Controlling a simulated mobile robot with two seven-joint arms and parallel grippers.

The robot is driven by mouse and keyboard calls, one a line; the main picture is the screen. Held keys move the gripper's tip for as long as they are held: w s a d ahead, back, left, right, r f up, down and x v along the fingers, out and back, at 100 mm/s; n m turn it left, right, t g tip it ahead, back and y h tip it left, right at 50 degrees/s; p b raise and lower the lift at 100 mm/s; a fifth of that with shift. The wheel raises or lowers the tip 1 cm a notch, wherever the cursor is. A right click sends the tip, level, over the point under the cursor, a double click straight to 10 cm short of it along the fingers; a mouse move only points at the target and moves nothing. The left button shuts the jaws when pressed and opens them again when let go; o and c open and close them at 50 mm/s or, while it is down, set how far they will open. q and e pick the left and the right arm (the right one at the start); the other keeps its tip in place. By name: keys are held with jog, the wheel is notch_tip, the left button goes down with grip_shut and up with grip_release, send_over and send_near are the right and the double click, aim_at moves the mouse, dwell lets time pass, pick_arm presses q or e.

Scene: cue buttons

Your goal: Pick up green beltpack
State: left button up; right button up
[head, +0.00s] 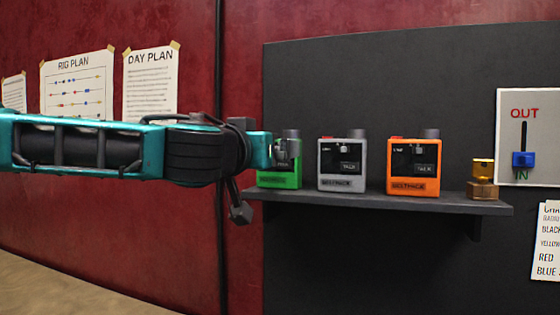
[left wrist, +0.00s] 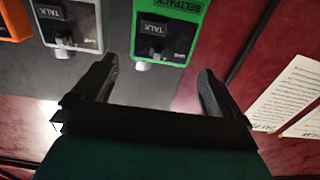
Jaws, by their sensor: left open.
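The green beltpack (head: 280,181) stands at the left end of the dark shelf (head: 380,202), its upper front partly hidden by the end of my left arm. My left gripper (head: 280,151) is in front of it in the head view. In the left wrist view, the picture is upside down and the green beltpack (left wrist: 172,27) lies ahead of the gap between the fingers. My left gripper (left wrist: 157,77) is open there, with nothing between its fingers. My right gripper is not in view.
A grey beltpack (head: 342,165) stands close to the right, then an orange beltpack (head: 413,166) and a small brass-coloured block (head: 483,180). A panel with a blue slider (head: 523,159) is on the right. Paper sheets (head: 150,85) hang on the red wall at left.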

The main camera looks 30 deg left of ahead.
pick_arm(q)
jog(key=p+x, duration=0.1)
jog(key=x, duration=0.5)
jog(key=shift+w+a+r+p, duration=0.1)
jog(key=shift+w+r+p, duration=0.1)
jog(key=shift+p, duration=0.15)
jog(key=c, duration=0.9)
